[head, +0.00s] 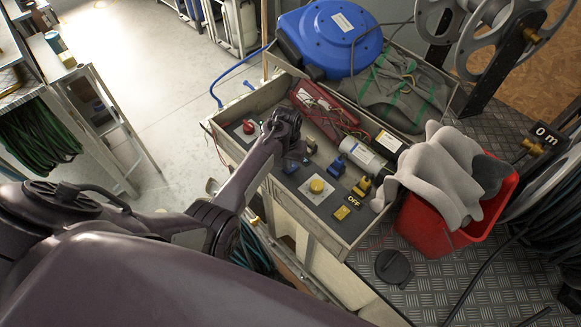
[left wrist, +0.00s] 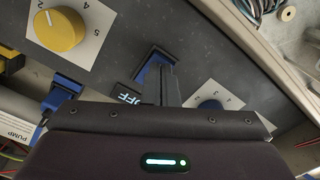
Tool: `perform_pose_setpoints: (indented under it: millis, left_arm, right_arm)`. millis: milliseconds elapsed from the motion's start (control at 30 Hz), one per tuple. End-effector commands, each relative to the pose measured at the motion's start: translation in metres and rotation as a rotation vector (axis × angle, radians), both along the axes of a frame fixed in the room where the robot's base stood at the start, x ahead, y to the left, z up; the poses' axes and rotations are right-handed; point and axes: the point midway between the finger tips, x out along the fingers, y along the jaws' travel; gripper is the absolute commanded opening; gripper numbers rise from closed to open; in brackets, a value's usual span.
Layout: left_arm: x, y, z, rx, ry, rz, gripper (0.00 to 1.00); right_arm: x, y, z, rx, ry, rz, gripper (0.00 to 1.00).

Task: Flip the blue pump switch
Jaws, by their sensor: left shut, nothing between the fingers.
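The blue switch (left wrist: 153,58) is set in the grey panel in the left wrist view, with a black OFF label (left wrist: 127,95) beside it. My left gripper (left wrist: 161,80) is shut and empty, its fingertips overlapping the near part of the switch. I cannot tell whether they touch it, and they hide part of its rocker. In the head view my left gripper (head: 291,158) reaches down over the panel, at the left of a yellow knob (head: 317,186). My right gripper is not in view.
A yellow switch (head: 348,212) lies near the tray's front edge. A red bucket (head: 432,226) with a grey cloth (head: 452,170) stands right; a blue hose reel (head: 330,38) is behind.

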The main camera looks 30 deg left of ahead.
Motion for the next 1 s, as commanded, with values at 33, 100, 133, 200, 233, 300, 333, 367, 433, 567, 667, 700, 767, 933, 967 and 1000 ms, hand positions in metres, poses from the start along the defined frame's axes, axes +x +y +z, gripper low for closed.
perform_pose_setpoints:
  millis: [33,100,133,200,233,300,333,367,433,567,667,700,767,933,967,1000]
  left_arm:
    - [0.0,0.0,-0.001,0.0,0.0,0.0,0.0]
    - [0.0,0.0,-0.002,0.0,0.0,0.0,0.0]
    - [0.0,0.0,-0.003,0.0,0.0,0.0,0.0]
    - [0.0,0.0,-0.004,0.0,0.0,0.0,0.0]
    - [0.0,0.0,-0.004,0.0,0.0,0.0,0.0]
    - [0.0,0.0,-0.005,0.0,0.0,0.0,0.0]
    - [0.0,0.0,-0.006,0.0,0.0,0.0,0.0]
    - [0.0,0.0,-0.006,0.0,0.0,0.0,0.0]
    - [0.0,0.0,-0.007,0.0,0.0,0.0,0.0]
    - [0.0,0.0,-0.009,0.0,0.0,0.0,0.0]
    - [0.0,0.0,-0.011,0.0,0.0,0.0,0.0]
    - [0.0,0.0,-0.011,0.0,0.0,0.0,0.0]
    - [0.0,0.0,-0.012,0.0,0.0,0.0,0.0]
    - [0.0,0.0,-0.01,0.0,0.001,0.0,0.0]
    - [0.0,0.0,-0.009,0.0,0.001,0.0,0.0]
    - [0.0,0.0,-0.007,0.0,0.001,0.0,0.0]
  right_arm:
    - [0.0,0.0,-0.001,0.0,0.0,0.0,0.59]
    - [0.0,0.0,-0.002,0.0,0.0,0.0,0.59]
    - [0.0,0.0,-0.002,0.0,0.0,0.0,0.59]
    - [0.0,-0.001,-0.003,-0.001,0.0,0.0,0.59]
    - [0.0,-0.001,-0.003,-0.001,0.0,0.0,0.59]
    - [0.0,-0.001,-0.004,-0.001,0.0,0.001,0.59]
    - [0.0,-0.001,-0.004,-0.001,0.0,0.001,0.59]
    - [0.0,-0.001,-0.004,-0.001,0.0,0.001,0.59]
    - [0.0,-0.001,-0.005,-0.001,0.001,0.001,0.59]
    - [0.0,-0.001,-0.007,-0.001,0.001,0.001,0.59]
    - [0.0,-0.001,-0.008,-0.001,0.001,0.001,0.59]
    - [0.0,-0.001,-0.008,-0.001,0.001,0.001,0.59]
    - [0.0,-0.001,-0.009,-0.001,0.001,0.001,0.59]
    - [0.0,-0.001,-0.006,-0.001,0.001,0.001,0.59]
    - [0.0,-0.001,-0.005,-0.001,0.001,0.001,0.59]
    - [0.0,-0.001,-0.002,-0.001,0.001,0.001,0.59]
